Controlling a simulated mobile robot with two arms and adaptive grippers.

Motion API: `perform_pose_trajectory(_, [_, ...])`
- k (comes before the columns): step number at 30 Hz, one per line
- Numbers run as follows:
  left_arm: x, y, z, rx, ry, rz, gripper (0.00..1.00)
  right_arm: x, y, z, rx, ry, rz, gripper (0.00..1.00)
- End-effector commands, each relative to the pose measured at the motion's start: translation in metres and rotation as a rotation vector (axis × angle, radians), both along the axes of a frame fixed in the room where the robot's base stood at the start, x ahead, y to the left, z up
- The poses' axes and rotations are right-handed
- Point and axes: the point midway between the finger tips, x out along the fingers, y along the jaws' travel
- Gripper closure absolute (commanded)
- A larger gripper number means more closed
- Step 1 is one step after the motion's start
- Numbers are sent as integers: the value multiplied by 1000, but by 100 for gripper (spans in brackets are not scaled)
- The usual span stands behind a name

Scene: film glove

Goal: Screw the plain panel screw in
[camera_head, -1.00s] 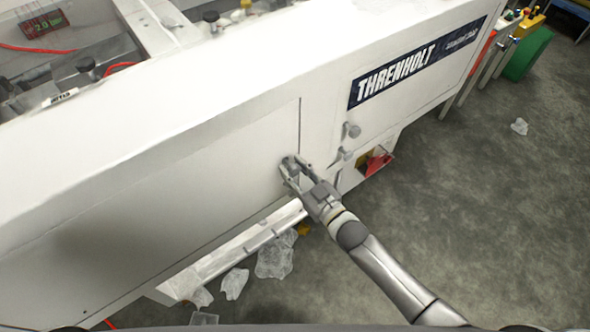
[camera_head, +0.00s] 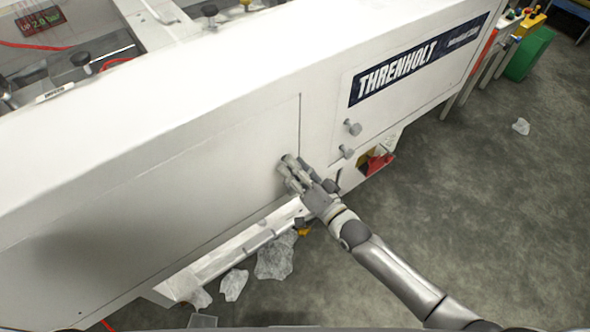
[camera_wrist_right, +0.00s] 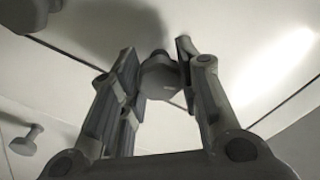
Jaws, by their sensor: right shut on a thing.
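The plain panel screw (camera_wrist_right: 159,77) is a grey knob with a faceted head, at the edge of the large white panel (camera_head: 200,185). In the right wrist view it sits between the two fingers of my right gripper (camera_wrist_right: 155,75), with its inner end toward the panel face. My right gripper (camera_head: 287,167) is shut on it at the panel's right side in the head view, and the fingers hide most of the screw there. I cannot tell how deep the screw sits. My left gripper is not in view.
Two more grey knobs (camera_head: 352,127) (camera_head: 346,151) stand out from the white machine right of my gripper. A red part (camera_head: 379,163) shows in an opening below them. Crumpled clear film (camera_head: 275,262) lies on the floor. The floor at right is mostly clear.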

Motion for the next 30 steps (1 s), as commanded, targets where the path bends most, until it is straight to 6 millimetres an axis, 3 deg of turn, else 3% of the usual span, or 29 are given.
perform_pose_trajectory(12, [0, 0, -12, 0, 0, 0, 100, -2, 0, -4, 203, 157, 1, 93])
perform_pose_trajectory(30, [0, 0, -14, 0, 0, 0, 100, -2, 1, -4, 255, 197, 2, 93])
